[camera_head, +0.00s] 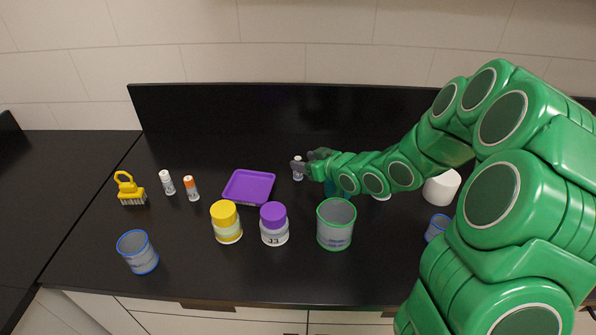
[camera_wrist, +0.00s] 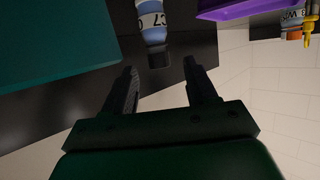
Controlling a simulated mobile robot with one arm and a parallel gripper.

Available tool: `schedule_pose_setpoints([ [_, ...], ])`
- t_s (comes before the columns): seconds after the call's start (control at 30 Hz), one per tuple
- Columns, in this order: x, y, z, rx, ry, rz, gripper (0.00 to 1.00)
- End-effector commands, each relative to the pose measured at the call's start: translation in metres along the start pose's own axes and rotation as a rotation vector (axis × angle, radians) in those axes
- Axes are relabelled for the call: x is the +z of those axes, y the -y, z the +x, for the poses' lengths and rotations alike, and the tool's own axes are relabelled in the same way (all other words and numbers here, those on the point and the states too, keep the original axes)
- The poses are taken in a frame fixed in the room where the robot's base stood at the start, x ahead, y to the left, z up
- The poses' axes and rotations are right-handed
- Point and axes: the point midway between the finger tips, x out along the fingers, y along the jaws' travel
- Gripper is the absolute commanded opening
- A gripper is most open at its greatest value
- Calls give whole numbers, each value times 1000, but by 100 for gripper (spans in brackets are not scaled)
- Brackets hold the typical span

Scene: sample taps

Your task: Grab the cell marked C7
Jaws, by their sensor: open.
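The cell marked C7 (camera_wrist: 153,22) has a white label with dark lettering, a blue-grey band and a dark end. In the wrist view it is at the top centre, its upper part cut off by the frame. My gripper (camera_wrist: 159,68) is open, and the cell's dark end lies at the mouth between its fingertips. No contact with the fingers shows. In the head view my gripper (camera_head: 303,166) is at the small pale cell (camera_head: 297,174) just right of the purple tray, and the fingers partly hide it.
The purple tray (camera_head: 249,187) is left of my gripper. Two small bottles (camera_head: 166,182) (camera_head: 192,189) and a yellow brush (camera_head: 130,188) stand farther left. Yellow-lidded (camera_head: 227,222) and purple-lidded (camera_head: 274,224) jars and a green-rimmed cup (camera_head: 336,224) stand in front. A teal object (camera_wrist: 50,42) is close by.

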Motion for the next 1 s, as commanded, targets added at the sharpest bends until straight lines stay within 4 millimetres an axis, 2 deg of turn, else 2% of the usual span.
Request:
schedule_pose_setpoints([
  [0.17, -1, 0, 11, 0, -1, -1, 57],
  [0.53, 0, 1, 50, -1, 0, 1, 57],
  [0.9, -1, 0, 57, 0, -1, 0, 57],
  [0.93, -1, 0, 57, 0, -1, 0, 56],
  [1.0, -1, 0, 57, 0, -1, 0, 45],
])
